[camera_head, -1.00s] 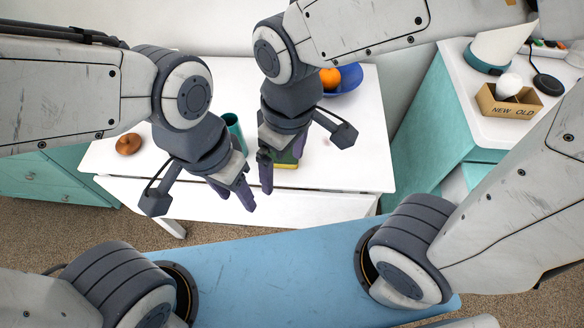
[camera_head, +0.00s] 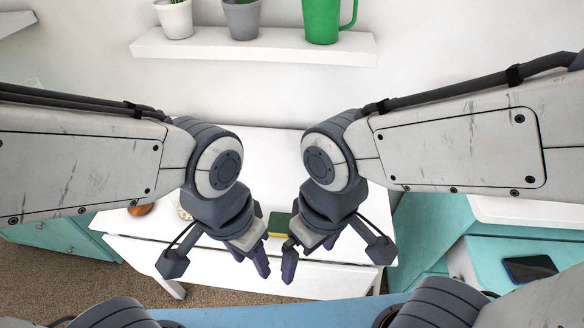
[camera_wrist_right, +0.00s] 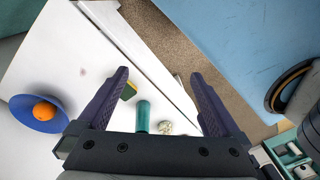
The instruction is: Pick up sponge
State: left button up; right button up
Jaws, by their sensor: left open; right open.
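The sponge (camera_head: 280,224), green on top with a yellow side, lies on the white table between my two grippers in the head view. A small part of it shows beside the left finger in the right wrist view (camera_wrist_right: 129,91). My left gripper (camera_head: 254,258) is open and empty, to the left of the sponge and nearer the camera. My right gripper (camera_head: 307,256) is open and empty, just right of the sponge; its spread fingers (camera_wrist_right: 160,76) also show in the right wrist view. Neither gripper is seen holding the sponge.
A blue bowl (camera_wrist_right: 22,112) with an orange (camera_wrist_right: 44,111), a teal cup (camera_wrist_right: 143,112) and a pale round thing (camera_wrist_right: 165,127) are on the table (camera_head: 340,281). A wall shelf (camera_head: 250,46) holds pots and a green mug (camera_head: 325,20). A phone (camera_head: 529,268) lies at right.

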aim_at(279, 225)
jog(key=u, duration=2.15)
jog(key=k, duration=0.4)
jog(key=z, duration=0.85)
